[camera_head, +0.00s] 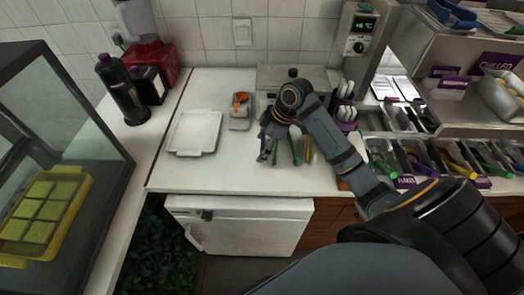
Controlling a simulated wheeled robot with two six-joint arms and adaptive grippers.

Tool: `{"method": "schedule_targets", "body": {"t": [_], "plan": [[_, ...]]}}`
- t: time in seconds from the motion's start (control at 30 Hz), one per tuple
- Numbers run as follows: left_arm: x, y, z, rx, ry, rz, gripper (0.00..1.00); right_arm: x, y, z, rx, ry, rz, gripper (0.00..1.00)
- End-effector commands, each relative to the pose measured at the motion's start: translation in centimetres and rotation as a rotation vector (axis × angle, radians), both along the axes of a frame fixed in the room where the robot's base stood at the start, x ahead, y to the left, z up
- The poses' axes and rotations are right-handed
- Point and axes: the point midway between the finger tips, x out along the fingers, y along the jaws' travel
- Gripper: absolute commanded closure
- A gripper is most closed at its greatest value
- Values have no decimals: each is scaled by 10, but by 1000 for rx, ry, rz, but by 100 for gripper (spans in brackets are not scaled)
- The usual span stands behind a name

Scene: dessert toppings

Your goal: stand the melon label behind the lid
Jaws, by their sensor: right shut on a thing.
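A flat grey steel lid (270,79) with a dark knob lies at the back of the white counter, near the tiled wall. My right arm partly covers its front. My right gripper (281,158) is in front of the lid, low over the counter, pointing down. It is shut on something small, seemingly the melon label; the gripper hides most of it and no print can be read. Whether it touches the counter, I cannot tell. My left gripper is out of view.
A white handled tray (194,132) lies on the left of the counter. A grey box with an orange item (240,99) stands between tray and lid. A purple-based holder (344,112) stands right of the lid. Topping bins (440,158) line the right. The front-left counter is clear.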

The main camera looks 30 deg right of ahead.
Motion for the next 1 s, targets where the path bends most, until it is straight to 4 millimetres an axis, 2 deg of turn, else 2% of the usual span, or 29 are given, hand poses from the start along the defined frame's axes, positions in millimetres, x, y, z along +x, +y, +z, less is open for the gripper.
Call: {"method": "schedule_targets", "body": {"t": [0.2, 0.53, 0.57, 0.7, 1.0], "plan": [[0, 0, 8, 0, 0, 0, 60, 1, 0, -31, 1, 4, 0, 54], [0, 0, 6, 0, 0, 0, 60, 2, 0, -37, 0, 1, 0, 54], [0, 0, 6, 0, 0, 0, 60, 2, 0, -37, 0, 1, 0, 20], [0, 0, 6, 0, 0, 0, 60, 2, 0, -36, 0, 1, 0, 1], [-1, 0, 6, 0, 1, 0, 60, 2, 0, -36, 0, 1, 0, 0]]}}
